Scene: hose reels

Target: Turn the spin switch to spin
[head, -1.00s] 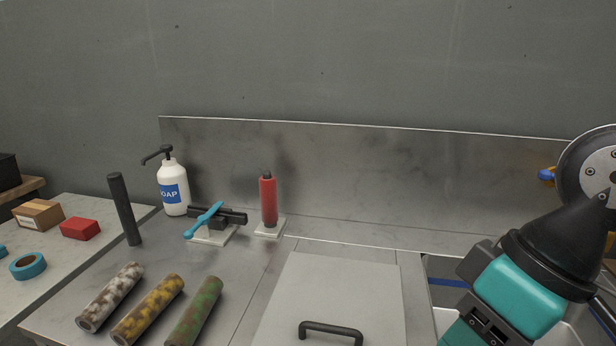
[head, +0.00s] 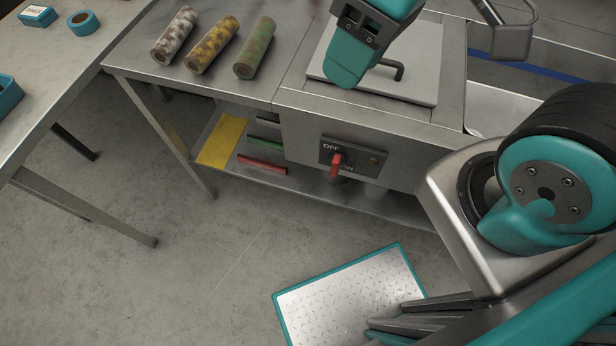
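The spin switch is a red knob (head: 336,163) on a dark plate (head: 358,151) on the front of the steel bench. "OFF" shows at the plate's upper left.
A small dull lamp (head: 373,160) sits right of the knob. The pale lid (head: 425,92) has a black handle (head: 392,70). A lower shelf holds a yellow sheet (head: 222,142). A teal-edged plate (head: 345,295) is below. Floor in front of the bench is largely clear at left.

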